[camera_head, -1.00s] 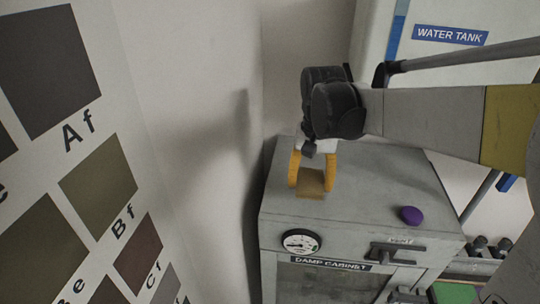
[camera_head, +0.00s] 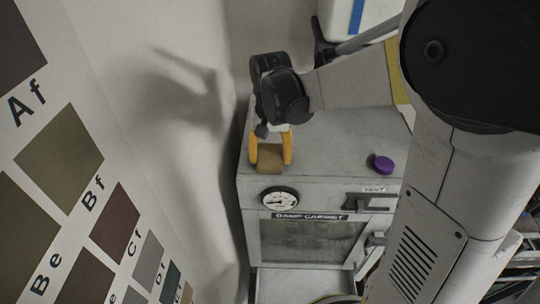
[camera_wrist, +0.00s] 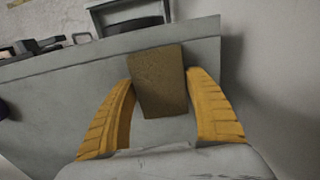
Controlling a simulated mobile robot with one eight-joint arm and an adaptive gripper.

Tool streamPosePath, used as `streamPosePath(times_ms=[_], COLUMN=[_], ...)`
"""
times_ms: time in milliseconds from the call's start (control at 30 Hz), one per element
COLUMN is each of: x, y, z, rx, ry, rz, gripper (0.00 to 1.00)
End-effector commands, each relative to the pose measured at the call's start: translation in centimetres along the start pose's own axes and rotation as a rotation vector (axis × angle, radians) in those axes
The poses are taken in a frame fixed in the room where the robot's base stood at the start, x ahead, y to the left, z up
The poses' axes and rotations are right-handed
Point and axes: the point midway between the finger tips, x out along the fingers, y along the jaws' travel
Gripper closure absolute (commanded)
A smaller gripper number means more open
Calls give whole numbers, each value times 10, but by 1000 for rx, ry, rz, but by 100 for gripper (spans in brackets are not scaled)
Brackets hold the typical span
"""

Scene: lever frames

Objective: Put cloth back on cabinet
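A tan-brown folded cloth (camera_head: 270,161) shows as a small block at the left front of the grey damp cabinet's top (camera_head: 330,150). My gripper (camera_head: 271,152) points down there, its two yellow fingers on either side of the cloth. In the wrist view the cloth (camera_wrist: 160,80) fills the gap between the fingertips (camera_wrist: 160,82), which appear to touch both its sides. The cloth overlaps the cabinet's front edge in that view. I cannot tell whether its underside rests on the cabinet top or hangs just above it.
A purple round object (camera_head: 383,163) lies on the top, right of the cloth. A gauge (camera_head: 278,199) and a vent handle (camera_head: 370,199) are on the cabinet front. A wall with colour swatches (camera_head: 60,150) stands left. An open drawer-like part (camera_head: 300,284) shows below.

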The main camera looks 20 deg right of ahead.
Motion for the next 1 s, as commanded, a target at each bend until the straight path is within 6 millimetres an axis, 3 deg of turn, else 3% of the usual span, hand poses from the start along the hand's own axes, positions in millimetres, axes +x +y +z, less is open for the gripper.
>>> streamPosePath(times_ms=[67,467,1000], x=[0,-9,-113], y=[0,0,0], z=[0,0,0], rx=[0,0,0], ry=[0,0,0], rz=[0,0,0], gripper=[18,18,18])
